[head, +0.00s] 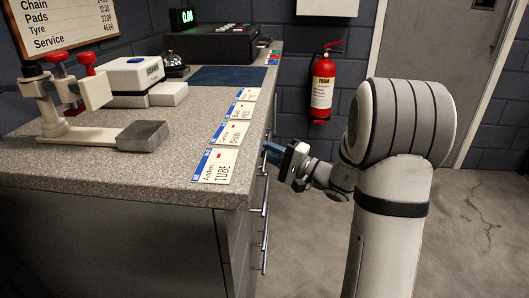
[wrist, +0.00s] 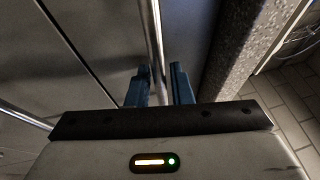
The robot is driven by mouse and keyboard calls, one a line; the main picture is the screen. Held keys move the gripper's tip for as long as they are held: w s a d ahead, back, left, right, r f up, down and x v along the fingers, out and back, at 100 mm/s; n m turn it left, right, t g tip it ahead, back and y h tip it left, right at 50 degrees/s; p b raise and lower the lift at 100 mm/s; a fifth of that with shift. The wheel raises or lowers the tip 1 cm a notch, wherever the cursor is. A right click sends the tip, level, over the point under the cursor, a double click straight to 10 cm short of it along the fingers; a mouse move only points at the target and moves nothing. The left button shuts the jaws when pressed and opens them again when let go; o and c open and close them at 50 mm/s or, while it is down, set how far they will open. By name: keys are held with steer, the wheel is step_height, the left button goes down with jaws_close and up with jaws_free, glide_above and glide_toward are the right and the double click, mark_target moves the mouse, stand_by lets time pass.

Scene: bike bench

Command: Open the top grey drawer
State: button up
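The grey drawer fronts are on the right side of the bench, seen edge-on in the head view. The top drawer's bar handle (head: 264,163) is beside my gripper (head: 272,151), just under the counter edge. In the wrist view, the metal bar handle (wrist: 155,45) runs down between the two blue fingers of my gripper (wrist: 159,75). The fingers stand apart, one on each side of the bar, with a narrow gap visible. The grey drawer front (wrist: 85,40) is to the left in the wrist view and looks closed. The handle's near end is hidden behind my gripper.
The speckled countertop (head: 130,170) overhangs the drawers; its edge (wrist: 240,50) is close on the right in the wrist view. Lower handles (head: 264,243) stick out below. Price cards (head: 215,166) line the counter. The floor (head: 310,240) beside the drawers is clear.

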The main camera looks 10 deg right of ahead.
steer(key=shift+w+a, duration=0.1)
steer(key=shift+c, duration=0.4)
jaws_close()
